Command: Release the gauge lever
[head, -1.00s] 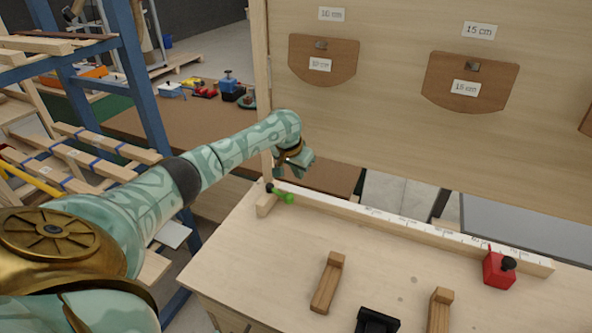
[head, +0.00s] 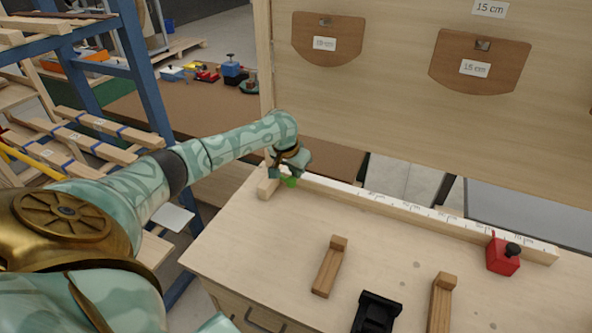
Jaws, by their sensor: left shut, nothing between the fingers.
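The small green lever (head: 289,182) is at the left end of the white-faced measuring rail (head: 400,208), beside a wooden block (head: 267,187). My left gripper (head: 288,174) is shut and empty, right at the lever in the head view. It hides most of the lever, so I cannot tell whether they touch. A red stop block (head: 502,257) with a black knob sits at the right part of the rail. My right gripper is not in view.
Two wooden pieces (head: 330,267) (head: 441,302) and a black fixture (head: 376,312) stand on the bench top (head: 285,250). A wooden panel with labelled brown pockets (head: 478,62) rises behind. A blue rack (head: 146,90) stands at the left. The bench's middle left is clear.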

